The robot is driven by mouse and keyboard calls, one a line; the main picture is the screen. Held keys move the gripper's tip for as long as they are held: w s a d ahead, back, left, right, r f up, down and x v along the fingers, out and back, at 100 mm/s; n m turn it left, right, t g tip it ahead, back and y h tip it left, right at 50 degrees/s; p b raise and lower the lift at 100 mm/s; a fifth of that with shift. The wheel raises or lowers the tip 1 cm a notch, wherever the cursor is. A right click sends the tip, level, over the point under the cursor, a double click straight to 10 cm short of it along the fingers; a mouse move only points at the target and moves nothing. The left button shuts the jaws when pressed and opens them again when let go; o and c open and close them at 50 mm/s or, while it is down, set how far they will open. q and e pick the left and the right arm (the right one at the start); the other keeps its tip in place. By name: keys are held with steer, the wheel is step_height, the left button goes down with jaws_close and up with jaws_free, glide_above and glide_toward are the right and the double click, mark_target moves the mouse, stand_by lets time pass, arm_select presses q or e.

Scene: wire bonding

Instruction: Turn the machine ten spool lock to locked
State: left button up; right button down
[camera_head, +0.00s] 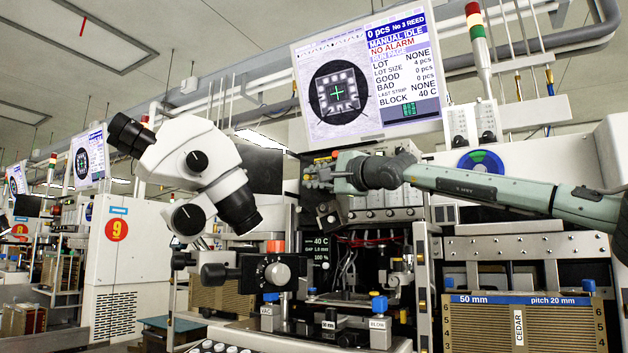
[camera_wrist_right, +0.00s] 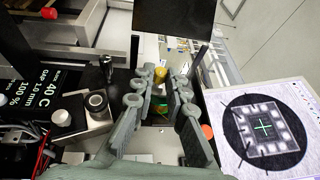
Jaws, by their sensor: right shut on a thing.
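My right arm reaches in from the right, and its gripper (camera_head: 312,180) is at the upper front of the near machine, below the monitor. In the right wrist view the two fingers of the gripper (camera_wrist_right: 160,88) stand on either side of a small yellow knob (camera_wrist_right: 160,74), which I take to be the spool lock. The gripper is shut on it. The fingers and wrist hide the knob in the head view, and I cannot read its turned position. My left gripper is in neither view.
The monitor (camera_head: 366,78) hangs just above my right gripper and reads NO ALARM. A white microscope (camera_head: 195,165) stands to the left. A machine marked 9 (camera_head: 116,232) stands behind.

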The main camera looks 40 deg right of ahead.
steer(key=c, duration=1.5)
jaws_free()
steer(key=shift+c, duration=0.2)
steer(key=shift+s, duration=0.1)
steer(key=s+a+f, duration=0.1)
steer(key=s, duration=1)
steer(key=shift+s+a+f, duration=0.2)
steer(key=shift+s+f, duration=0.05)
steer(key=shift+s, duration=0.1)
